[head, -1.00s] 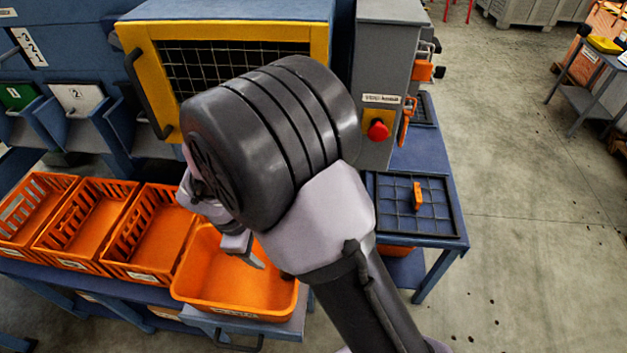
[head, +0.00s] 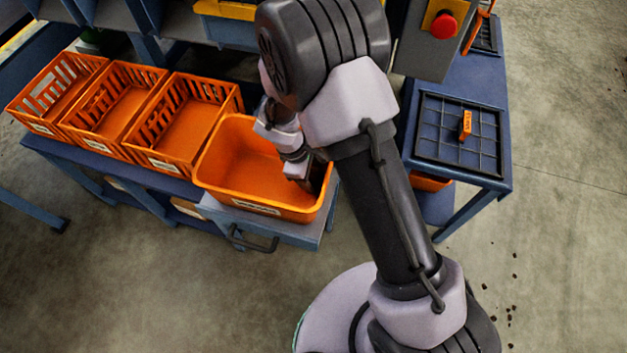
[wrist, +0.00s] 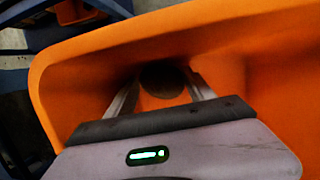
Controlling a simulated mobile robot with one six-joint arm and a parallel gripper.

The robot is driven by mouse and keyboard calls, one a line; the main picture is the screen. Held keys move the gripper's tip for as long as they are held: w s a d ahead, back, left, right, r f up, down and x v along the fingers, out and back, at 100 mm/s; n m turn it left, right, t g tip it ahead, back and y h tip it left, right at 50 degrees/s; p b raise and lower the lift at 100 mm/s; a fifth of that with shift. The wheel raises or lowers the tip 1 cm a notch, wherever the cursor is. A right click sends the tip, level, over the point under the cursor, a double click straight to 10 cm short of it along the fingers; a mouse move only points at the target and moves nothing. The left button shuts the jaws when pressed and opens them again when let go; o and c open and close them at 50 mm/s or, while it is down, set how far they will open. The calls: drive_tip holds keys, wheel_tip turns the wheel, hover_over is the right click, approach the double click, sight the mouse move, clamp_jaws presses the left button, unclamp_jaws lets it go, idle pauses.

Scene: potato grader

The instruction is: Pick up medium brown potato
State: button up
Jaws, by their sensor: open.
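A dark brown, roundish potato (wrist: 161,77) lies in shadow at the bottom of the solid orange tub (head: 218,152). The tub's orange wall (wrist: 75,62) surrounds it in the wrist view. My gripper (wrist: 164,88) is open, with one finger on each side of the potato in that view. I cannot tell whether the fingers touch it. In the head view my gripper (head: 308,177) reaches down into the right part of the tub. My arm and the gripper hide much of that end.
Slatted orange crates (head: 183,122) stand in a row left of the tub. A blue table (head: 493,125) with a dark grid panel (head: 440,141) is at the right, below a red button (head: 443,25). Open floor (head: 570,220) lies further right.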

drive_tip(key=shift+s+d+f, duration=0.1)
drive_tip(key=shift+s, duration=0.05)
drive_tip(key=c, duration=1.1)
